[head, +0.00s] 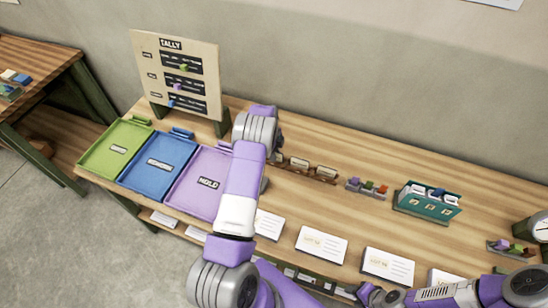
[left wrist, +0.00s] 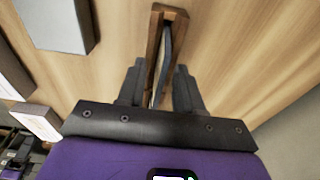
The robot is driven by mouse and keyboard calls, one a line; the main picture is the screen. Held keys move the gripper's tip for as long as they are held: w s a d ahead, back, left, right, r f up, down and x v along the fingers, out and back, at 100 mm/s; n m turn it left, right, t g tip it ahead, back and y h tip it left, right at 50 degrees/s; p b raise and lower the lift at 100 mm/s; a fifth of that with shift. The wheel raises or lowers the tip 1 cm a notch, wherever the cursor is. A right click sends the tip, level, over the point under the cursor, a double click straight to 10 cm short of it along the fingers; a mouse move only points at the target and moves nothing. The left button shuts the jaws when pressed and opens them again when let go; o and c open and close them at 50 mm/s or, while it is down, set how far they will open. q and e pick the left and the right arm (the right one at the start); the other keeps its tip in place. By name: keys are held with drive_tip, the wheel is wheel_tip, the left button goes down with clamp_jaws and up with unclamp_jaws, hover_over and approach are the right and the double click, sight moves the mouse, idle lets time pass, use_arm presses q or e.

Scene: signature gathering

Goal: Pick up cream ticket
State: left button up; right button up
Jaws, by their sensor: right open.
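Small wooden holders (head: 325,174) with pale slips stand in a row just right of my left arm in the head view. The slips are too small to tell which is the cream ticket. In the left wrist view, a wooden slotted holder (left wrist: 155,40) with a thin dark-grey-looking piece (left wrist: 165,50) in it lies between the fingers of my left gripper (left wrist: 160,68). The left gripper is open, one finger on each side, and I cannot see contact. In the head view its fingers are hidden behind my arm. My right gripper (head: 378,296) is open at the bottom edge.
Green (head: 96,162), blue (head: 137,173) and purple (head: 185,202) trays lie at the left, by a tally board (head: 190,50). White cards (head: 321,244) line the front edge. A teal box (head: 408,200) and small coloured blocks (head: 368,187) stand at right.

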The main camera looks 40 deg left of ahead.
use_arm(q)
clamp_jaws()
